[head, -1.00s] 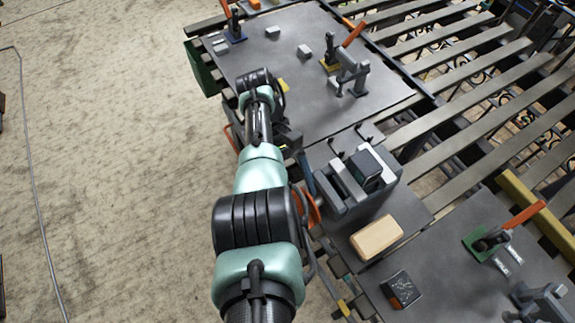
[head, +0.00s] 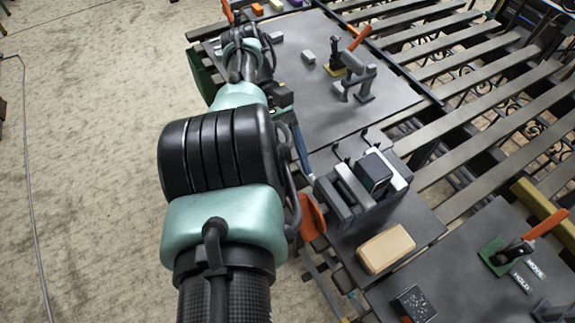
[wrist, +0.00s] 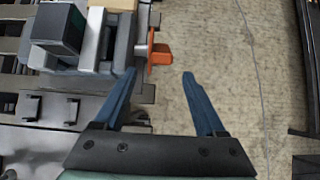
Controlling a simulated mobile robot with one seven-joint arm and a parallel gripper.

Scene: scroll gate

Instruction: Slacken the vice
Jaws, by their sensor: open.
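The vice (head: 347,190) is a grey block with light jaw faces, fixed on the dark bench right of my arm in the head view. A dark block (head: 374,172) sits between its jaws. An orange handle (head: 311,217) stands on the vice's left side. In the wrist view the vice (wrist: 116,40) is at the upper left, and the handle (wrist: 160,54) sticks out to its right. My gripper (wrist: 158,78) is open and empty, with two blue fingers. The handle lies just beyond the fingertips, between them in the picture, and apart from them.
A wooden block (head: 386,248) lies on the bench below the vice. A dark patterned block (head: 414,303) and a green-based lever clamp (head: 510,255) are nearer. A yellow-based lever clamp (head: 345,60) stands at the back. Open floor (head: 90,150) is on the left.

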